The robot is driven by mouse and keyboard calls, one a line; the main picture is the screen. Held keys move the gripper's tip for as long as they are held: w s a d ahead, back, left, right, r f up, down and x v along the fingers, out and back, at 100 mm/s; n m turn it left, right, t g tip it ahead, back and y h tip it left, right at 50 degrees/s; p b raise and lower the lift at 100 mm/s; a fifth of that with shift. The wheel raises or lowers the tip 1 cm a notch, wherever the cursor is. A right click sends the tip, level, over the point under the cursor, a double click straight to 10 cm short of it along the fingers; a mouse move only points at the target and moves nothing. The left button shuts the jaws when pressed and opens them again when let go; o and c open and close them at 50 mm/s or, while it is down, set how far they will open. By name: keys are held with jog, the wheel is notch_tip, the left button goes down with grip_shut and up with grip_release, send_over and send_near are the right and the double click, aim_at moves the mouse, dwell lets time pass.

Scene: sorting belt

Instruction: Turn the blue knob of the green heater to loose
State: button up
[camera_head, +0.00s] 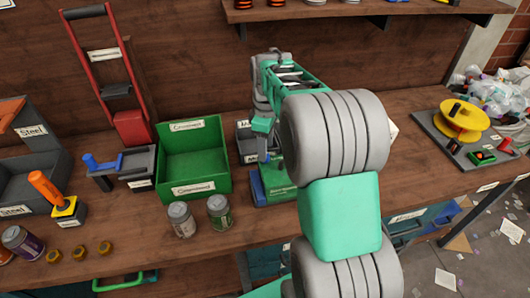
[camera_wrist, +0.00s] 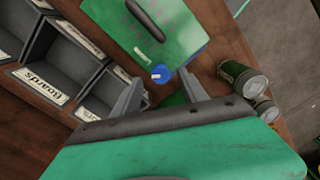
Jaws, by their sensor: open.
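The green heater (camera_wrist: 180,28) shows in the wrist view as a green panel with a dark handle-like bar and a small white label. Its blue knob (camera_wrist: 160,74) is near the panel's edge, with a pale mark on its face. My gripper (camera_wrist: 160,91) is open and empty. Its two grey fingers stand left and right of the knob in the picture, apart from it. In the head view a green box (camera_head: 276,181), probably the heater, is partly hidden behind my arm, and the knob cannot be made out there.
Grey labelled bins (camera_wrist: 62,62) stand left of the heater in the wrist view. Cans (camera_wrist: 243,78) stand to the right. In the head view a green crate (camera_head: 193,160) is left of my arm, with cans (camera_head: 219,211) in front. A shelf (camera_head: 350,8) is above.

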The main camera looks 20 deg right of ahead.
notch_tip(320, 180, up, 5)
dwell(0.4)
